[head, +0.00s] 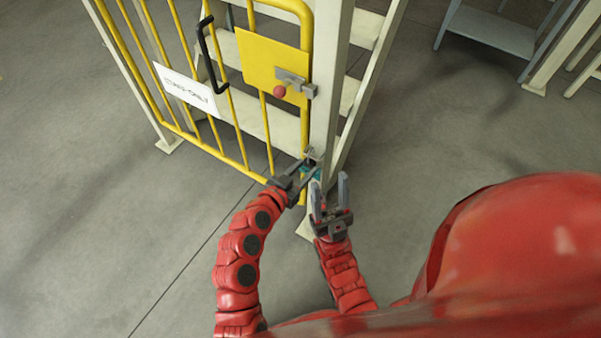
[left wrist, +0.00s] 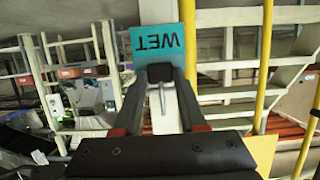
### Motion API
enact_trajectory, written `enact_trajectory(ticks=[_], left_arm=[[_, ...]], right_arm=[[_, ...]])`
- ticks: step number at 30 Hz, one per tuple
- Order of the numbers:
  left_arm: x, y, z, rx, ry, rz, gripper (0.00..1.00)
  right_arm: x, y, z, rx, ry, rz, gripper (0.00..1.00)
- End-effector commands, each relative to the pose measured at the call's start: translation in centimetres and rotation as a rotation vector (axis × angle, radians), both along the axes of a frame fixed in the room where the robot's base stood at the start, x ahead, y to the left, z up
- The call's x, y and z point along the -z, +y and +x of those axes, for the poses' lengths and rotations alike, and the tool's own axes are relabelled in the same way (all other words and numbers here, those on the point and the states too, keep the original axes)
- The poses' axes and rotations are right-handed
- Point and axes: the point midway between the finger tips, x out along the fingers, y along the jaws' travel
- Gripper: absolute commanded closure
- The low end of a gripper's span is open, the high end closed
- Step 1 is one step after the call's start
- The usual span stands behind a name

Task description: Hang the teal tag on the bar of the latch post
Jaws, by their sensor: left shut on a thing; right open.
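The teal tag (left wrist: 158,45) reads "WET" upside down in the left wrist view. My left gripper (left wrist: 160,75) is shut on its edge and holds it in front of the pale latch post (left wrist: 160,12). In the head view the teal tag (head: 310,173) is small and partly covered by my left gripper (head: 309,165), close against the lower part of the latch post (head: 330,90). A small grey fitting (head: 314,152) shows there; I cannot tell whether it is the bar, or whether the tag touches it. My right gripper (head: 329,183) is open and empty, just right of the tag.
The yellow gate (head: 230,115) stands left of the post, with a black handle (head: 204,50), a white sign (head: 187,90) and a latch with a red knob (head: 280,92).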

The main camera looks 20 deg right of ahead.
Motion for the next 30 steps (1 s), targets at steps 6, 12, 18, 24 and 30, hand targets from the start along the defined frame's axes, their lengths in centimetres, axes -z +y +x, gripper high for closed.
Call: enact_trajectory(ticks=[6,12,18,24,30], left_arm=[[0.0,-0.4,0.3,0.000,0.000,0.000,1.00],[0.0,-0.3,0.3,-0.001,0.000,0.000,1.00],[0.6,-0.3,0.3,-0.001,-0.001,0.001,1.00],[1.6,-0.3,0.3,-0.001,-0.001,0.001,1.00],[2.4,-0.3,0.3,-0.001,-0.001,0.001,1.00]], right_arm=[[0.0,0.0,0.0,0.000,0.000,0.000,0.50],[0.0,0.0,0.0,0.000,0.000,0.000,0.50],[0.7,0.0,0.0,0.000,0.000,0.000,0.50],[1.6,0.0,0.0,0.000,0.000,0.000,0.50],[2.4,0.0,0.0,0.000,0.000,0.000,0.50]])
